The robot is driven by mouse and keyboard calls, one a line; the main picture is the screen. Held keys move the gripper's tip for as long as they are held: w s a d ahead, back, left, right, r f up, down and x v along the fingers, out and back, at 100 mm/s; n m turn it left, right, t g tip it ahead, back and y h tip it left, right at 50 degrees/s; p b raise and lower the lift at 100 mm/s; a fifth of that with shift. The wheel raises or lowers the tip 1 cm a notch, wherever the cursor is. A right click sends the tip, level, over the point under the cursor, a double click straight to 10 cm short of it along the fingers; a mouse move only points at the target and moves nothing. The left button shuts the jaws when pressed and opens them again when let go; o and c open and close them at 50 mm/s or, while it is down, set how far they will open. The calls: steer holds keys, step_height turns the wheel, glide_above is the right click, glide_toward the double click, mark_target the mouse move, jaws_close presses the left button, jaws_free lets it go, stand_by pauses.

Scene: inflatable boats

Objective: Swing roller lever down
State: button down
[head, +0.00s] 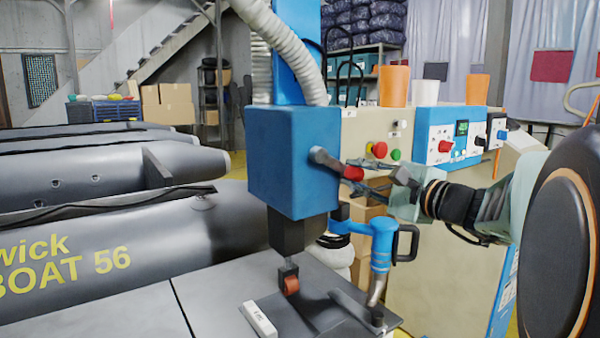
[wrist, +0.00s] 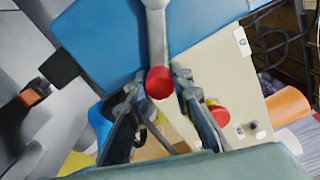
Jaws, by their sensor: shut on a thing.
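The roller lever (head: 325,158) is a grey arm with a red knob, on the side of the blue machine head (head: 292,160). It points right and slightly down in the head view. In the wrist view the lever (wrist: 157,35) comes down from the top, its red knob between my fingers. My gripper (head: 362,176) comes from the right and is shut on the knob end; it also shows in the wrist view (wrist: 158,88). The orange-red roller (head: 291,284) hangs below the machine head, just above the dark plate on the grey table (head: 220,290).
A blue hand tool (head: 380,245) with a black handle stands under my gripper. A control panel (head: 445,135) with buttons and orange cups (head: 394,86) is behind. Grey boat tubes (head: 80,170) lie at left. A small white block (head: 259,319) lies on the table.

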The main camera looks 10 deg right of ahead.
steer(key=shift+s+a+f+m, duration=0.1)
steer(key=shift+a+f+m, duration=0.15)
steer(key=shift+f+m, duration=0.25)
steer(key=c, duration=1.7)
jaws_free()
step_height(320, 180, up, 10)
steer(key=shift+r, duration=0.15)
